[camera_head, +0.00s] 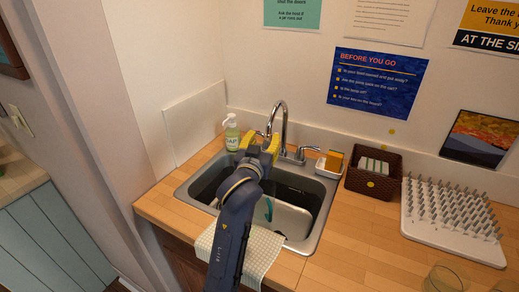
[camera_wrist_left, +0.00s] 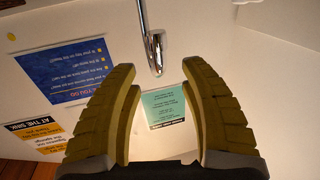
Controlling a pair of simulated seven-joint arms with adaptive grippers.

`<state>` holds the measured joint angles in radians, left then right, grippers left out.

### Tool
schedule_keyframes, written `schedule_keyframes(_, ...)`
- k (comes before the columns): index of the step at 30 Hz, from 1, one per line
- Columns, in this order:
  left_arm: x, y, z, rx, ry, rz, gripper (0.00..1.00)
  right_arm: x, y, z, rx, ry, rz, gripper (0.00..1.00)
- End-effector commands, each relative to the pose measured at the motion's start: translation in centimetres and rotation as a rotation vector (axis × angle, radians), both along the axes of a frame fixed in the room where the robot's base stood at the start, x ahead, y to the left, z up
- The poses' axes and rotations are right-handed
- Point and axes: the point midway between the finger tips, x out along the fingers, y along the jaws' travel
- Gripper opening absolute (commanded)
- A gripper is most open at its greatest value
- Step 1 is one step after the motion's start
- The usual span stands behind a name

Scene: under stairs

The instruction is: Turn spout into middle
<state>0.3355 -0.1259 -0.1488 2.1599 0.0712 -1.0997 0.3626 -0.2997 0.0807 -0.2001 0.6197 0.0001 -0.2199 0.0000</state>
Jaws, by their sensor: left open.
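The chrome faucet spout (camera_head: 284,112) arches up at the back of the metal sink (camera_head: 314,232), its outlet end pointing down just beyond my left gripper (camera_head: 261,144). In the left wrist view the spout end (camera_wrist_left: 155,54) hangs ahead of and slightly above the fingertips, close to the line between them. My left gripper (camera_wrist_left: 159,76) is open with its two yellow fingers apart and nothing held. I cannot tell whether a finger touches the spout. My left arm covers part of the sink. My right gripper is not in view.
A soap bottle (camera_head: 232,133) stands behind the sink's left corner. A caddy with an orange sponge (camera_head: 333,161), a dark basket (camera_head: 371,184) and a white peg rack (camera_head: 455,222) stand to the right. A checked towel (camera_head: 261,258) hangs over the sink's front.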

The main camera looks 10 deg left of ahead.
Motion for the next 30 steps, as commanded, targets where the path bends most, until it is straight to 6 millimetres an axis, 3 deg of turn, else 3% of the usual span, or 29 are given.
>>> schedule_keyframes(6, -3.3, 0.0, 0.0, -0.002, 0.0, 0.0, 0.44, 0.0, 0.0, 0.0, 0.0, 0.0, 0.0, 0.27)
schedule_keyframes(12, -5.0, 0.0, 0.0, 0.0, 0.0, 0.0, 0.44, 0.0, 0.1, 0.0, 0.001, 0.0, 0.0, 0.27)
schedule_keyframes(26, -5.6, 0.0, 0.0, 0.0, -0.001, 0.0, 0.44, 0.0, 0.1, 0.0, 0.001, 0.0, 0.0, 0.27)
schedule_keyframes(30, -5.3, 1.0, -0.5, 0.005, -0.008, 0.011, 0.44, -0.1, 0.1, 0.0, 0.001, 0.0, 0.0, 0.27)
